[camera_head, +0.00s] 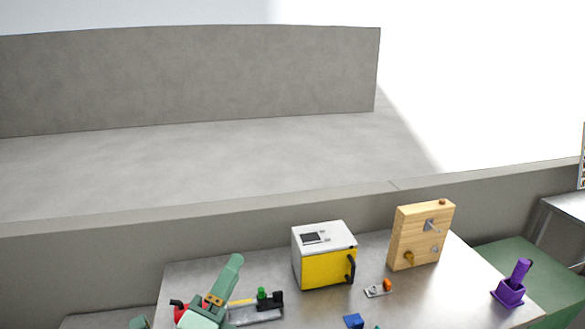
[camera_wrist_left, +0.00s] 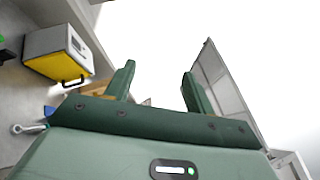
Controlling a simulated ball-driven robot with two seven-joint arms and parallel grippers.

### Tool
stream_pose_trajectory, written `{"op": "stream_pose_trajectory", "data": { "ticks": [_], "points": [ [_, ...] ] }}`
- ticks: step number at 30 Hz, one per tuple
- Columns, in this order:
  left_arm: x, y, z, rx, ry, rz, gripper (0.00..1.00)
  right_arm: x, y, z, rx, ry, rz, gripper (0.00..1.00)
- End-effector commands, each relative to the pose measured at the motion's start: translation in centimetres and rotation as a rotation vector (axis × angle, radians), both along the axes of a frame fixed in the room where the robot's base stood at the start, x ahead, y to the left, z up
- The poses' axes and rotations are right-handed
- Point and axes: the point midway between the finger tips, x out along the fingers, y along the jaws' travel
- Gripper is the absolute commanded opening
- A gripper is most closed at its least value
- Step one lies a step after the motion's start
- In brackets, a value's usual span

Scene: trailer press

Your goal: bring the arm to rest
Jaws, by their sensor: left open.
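My left gripper (camera_head: 223,283) shows at the lower left of the head view, in front of the table's left part, with a green finger pointing up. In the left wrist view my left gripper (camera_wrist_left: 158,78) has its two green fingers wide apart with nothing between them. Pale empty background shows beyond the fingertips. My right gripper is in neither view.
On the metal table (camera_head: 376,248) stand a yellow-and-white box (camera_head: 327,268) with a black handle, a wooden panel (camera_head: 420,236) with metal fittings, and a purple holder (camera_head: 509,296). Small parts, including a blue block (camera_head: 353,321), lie in front. A grey wall (camera_head: 200,80) rises behind.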

Motion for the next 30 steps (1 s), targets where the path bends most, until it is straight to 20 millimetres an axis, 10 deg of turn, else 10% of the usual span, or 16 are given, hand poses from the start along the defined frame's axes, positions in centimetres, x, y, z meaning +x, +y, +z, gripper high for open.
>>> {"op": "stream_pose_trajectory", "data": {
  "ticks": [4,12,18,30],
  "points": [
    [-2.4,9.1,-8.3,-0.412,0.45,0.347,0.54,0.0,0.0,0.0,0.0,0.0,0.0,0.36],
    [-11.2,16.7,-17.7,-0.749,0.859,0.773,0.54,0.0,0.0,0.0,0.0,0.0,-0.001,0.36],
    [-18.4,19.6,-21.5,-0.876,1.046,1.031,0.54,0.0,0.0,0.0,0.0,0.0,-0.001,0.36],
    [-19.8,16.0,-40.1,-0.953,1.313,1.019,0.54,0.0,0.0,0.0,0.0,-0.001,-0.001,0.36]
  ]
}}
